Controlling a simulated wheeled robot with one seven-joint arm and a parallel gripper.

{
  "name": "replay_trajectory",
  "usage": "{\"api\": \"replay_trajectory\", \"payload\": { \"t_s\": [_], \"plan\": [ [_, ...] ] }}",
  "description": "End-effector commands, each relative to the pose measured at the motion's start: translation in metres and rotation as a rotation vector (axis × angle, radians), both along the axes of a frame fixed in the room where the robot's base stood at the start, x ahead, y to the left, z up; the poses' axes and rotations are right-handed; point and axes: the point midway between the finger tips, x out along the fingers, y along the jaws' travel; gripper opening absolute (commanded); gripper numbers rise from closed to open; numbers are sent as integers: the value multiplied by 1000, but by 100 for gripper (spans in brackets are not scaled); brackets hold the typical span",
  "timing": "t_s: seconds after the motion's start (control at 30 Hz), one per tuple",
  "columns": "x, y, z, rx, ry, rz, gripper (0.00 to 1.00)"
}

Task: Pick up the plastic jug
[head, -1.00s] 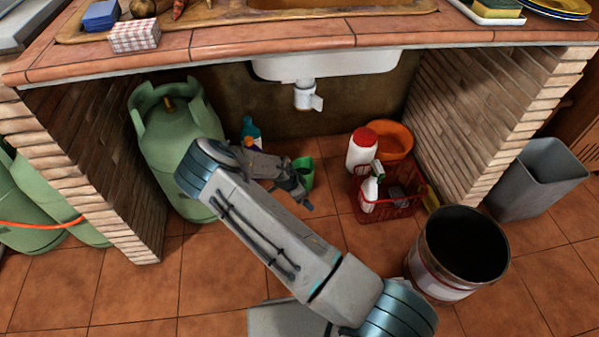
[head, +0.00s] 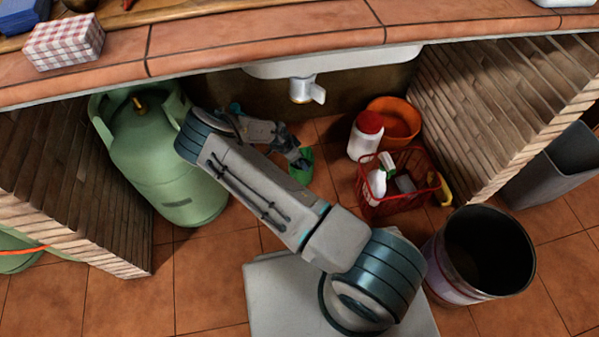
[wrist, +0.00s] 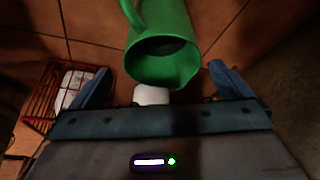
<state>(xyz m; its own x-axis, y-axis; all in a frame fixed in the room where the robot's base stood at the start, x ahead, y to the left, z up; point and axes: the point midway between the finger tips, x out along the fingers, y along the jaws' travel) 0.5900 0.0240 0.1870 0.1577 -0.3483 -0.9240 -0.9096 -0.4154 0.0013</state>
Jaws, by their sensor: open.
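The plastic jug is green and stands on the tiled floor under the counter. In the head view only part of the jug (head: 301,174) shows, beside the end of my arm. In the wrist view the jug (wrist: 172,30) is large, with its open rim facing the camera and its handle at the upper left. My gripper (wrist: 160,74) has its two blue fingers spread wide, one to each side of the jug's rim, with visible gaps. Nothing is held. In the head view my gripper (head: 298,158) is small and partly merges with the jug.
A green gas cylinder (head: 165,160) stands left of my arm. To the right are a red basket (head: 405,202) with bottles, a white jar with a red lid (head: 366,134), an orange bowl (head: 394,120) and a dark bin (head: 485,250). The counter edge (head: 200,40) and sink drain (head: 302,90) are above.

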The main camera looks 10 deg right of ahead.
Motion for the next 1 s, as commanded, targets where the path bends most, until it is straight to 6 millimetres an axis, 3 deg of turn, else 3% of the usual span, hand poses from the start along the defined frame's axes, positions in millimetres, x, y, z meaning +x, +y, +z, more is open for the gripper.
{"api": "replay_trajectory", "payload": {
  "t_s": [0.1,0.33,0.63,0.97,1.0],
  "plan": [
    [3,-7,-19,-1,-1,-1,100],
    [6,-11,-32,-1,-1,0,100],
    [12,-23,-68,-2,-1,0,100],
    [14,-25,-73,1,-1,-1,100],
    [14,-25,-73,1,-1,-1,94]
  ]
}}
